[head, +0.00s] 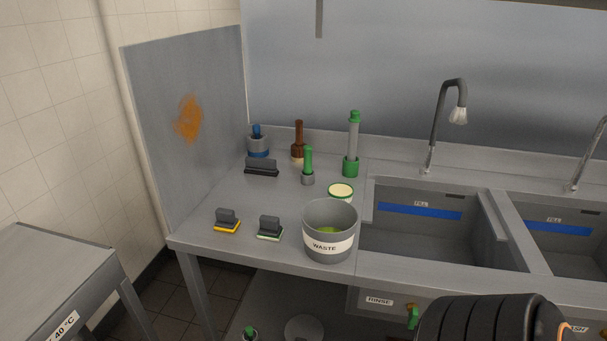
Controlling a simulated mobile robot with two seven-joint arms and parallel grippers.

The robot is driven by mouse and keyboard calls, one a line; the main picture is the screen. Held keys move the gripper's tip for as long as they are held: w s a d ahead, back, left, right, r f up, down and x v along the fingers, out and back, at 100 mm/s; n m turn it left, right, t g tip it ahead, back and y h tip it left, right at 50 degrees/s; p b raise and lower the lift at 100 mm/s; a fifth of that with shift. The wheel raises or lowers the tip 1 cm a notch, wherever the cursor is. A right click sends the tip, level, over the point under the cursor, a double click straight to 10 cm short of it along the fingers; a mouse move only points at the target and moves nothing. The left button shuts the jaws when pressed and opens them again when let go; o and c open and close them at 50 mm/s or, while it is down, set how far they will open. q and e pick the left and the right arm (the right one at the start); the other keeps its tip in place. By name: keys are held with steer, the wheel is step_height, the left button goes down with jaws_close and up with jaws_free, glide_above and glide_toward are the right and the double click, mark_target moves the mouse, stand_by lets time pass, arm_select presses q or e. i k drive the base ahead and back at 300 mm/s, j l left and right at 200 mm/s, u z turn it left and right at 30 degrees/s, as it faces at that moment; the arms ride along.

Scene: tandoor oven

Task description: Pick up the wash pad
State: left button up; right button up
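Two small pads with dark grey handles sit near the front edge of the steel counter. The left one, a yellow-based pad (227,221), stands at the front left corner. The right one, a pad with a green and white base (269,228), sits just left of the waste bucket. I cannot tell which of them is called the wash pad, as neither carries a readable label. Both stand handle up with nothing holding them. Neither of my grippers is in view.
A grey waste bucket (330,232) stands between the pads and the rinse basin (425,226). Behind are a black-handled scraper or brush (261,167), green-handled brushes (307,167), and a round green-rimmed dish (340,191). A stained side panel (190,140) bounds the left.

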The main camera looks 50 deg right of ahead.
mark_target(271, 230)
steer(key=z, duration=1.4)
